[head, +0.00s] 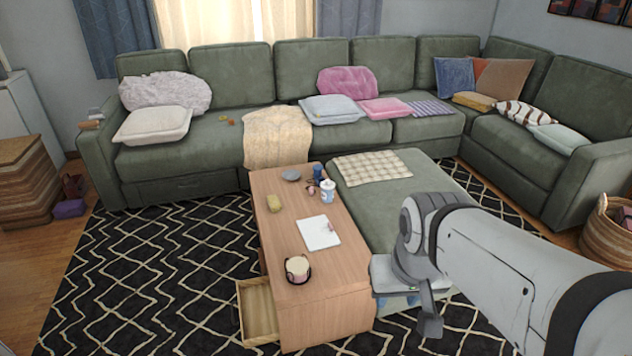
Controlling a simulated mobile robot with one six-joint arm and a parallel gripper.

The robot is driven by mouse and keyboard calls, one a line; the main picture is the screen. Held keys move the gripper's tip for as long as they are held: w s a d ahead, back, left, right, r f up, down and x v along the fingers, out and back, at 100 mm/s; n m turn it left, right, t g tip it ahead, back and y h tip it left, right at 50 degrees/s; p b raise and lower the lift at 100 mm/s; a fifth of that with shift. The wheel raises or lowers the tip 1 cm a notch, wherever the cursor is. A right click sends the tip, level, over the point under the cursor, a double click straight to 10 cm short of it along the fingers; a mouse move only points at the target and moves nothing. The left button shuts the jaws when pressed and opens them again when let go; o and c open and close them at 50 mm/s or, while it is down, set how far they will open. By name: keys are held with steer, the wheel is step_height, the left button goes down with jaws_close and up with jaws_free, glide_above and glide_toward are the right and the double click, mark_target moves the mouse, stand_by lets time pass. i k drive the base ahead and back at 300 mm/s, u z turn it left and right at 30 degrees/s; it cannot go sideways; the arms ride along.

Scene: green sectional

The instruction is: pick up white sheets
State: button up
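The white sheets (319,233) lie flat on the wooden coffee table (345,285), a little right of its middle. A small dark mark shows near their right edge. My arm reaches in from the lower right, and my gripper (430,318) hangs downward to the right of the table, apart from the sheets. Only part of the gripper shows, side-on, so its opening cannot be made out. I see nothing held in it.
An open drawer (257,311) juts left. The green sectional (205,148) wraps behind and right. Patterned rug (150,270) lies clear at left.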

mark_target(318, 233)
steer(key=i, duration=1.35)
steer(key=u, duration=0.05)
